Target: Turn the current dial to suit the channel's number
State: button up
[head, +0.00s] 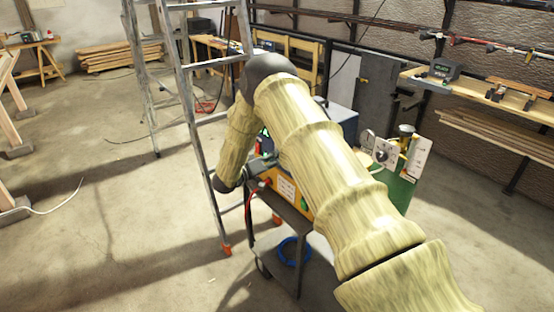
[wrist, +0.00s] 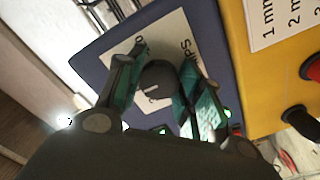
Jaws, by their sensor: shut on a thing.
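In the wrist view my gripper (wrist: 162,88) has its two teal-padded fingers on either side of a dark round dial (wrist: 157,80), shut on it. The dial sits on a pale printed label on a dark blue panel (wrist: 92,48). Part of the lettering shows; the fingers hide the rest of the scale. To the right a yellow panel (wrist: 238,38) carries a white card (wrist: 282,18) with lines starting "1 mm" and "2 m". In the head view my arm hides the dial and most of the gripper; the yellow box (head: 291,194) shows beside it.
The equipment stands on a dark trolley (head: 302,228) with a blue coil (head: 293,250) on its lower shelf. An aluminium stepladder (head: 200,130) stands close on the left. A green cylinder (head: 402,192) is at the right. Open floor lies left.

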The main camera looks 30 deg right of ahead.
jog(key=o, duration=1)
jog(key=shift+o, duration=0.2)
jog(key=a, duration=1.2)
jog(key=shift+s, duration=0.45)
jog(key=shift+f, duration=0.1)
